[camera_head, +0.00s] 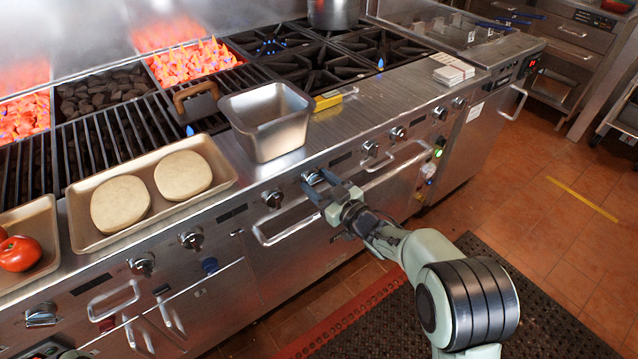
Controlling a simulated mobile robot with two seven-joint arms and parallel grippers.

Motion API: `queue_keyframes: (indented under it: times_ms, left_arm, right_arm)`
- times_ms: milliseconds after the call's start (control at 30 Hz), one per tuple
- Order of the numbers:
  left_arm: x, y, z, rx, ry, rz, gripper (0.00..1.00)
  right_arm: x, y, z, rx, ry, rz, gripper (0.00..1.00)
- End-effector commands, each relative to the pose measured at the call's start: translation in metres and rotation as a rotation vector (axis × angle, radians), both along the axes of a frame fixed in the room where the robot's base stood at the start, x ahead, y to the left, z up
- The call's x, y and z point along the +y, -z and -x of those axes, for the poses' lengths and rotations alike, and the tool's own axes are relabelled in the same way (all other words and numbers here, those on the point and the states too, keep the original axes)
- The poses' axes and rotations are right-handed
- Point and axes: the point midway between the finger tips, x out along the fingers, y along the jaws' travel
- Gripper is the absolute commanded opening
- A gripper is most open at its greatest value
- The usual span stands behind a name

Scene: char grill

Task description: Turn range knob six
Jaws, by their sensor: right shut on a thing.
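A row of several metal range knobs runs along the front panel of the steel range. My right gripper (325,190) reaches up to the panel from the lower right and is shut on one range knob (312,177), below the steel pan. The fingers hide part of this knob, and its angle is hard to read. I see no number on it. Neighbouring knobs are one to the left (272,199) and one to the right (370,148).
A long handle bar (285,234) runs just below the gripped knob. A steel pan (268,122) stands on the ledge above. A tan tray (225,172) with two round dough pieces is to the left. Glowing coals (190,62) burn behind. The floor at right is clear.

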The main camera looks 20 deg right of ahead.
Motion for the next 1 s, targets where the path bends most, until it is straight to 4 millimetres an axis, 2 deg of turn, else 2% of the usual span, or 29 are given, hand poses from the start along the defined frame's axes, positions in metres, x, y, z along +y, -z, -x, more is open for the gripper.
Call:
queue_keyframes:
  times_ms: [300, 600, 1000]
  left_arm:
    - [0.007, 0.009, -0.013, -0.032, -0.013, -0.016, 0.43]
    - [0.01, 0.03, 0.01, 0.045, -0.015, -0.013, 0.43]
    - [0.012, 0.044, 0.026, 0.099, -0.017, -0.009, 0.43]
  right_arm:
    - [-0.003, 0.001, -0.001, 0.058, 0.005, -0.167, 0.22]
    - [-0.003, 0.002, -0.001, 0.143, 0.006, -0.407, 0.22]
    - [-0.002, 0.001, 0.0, 0.231, 0.005, -0.645, 0.22]
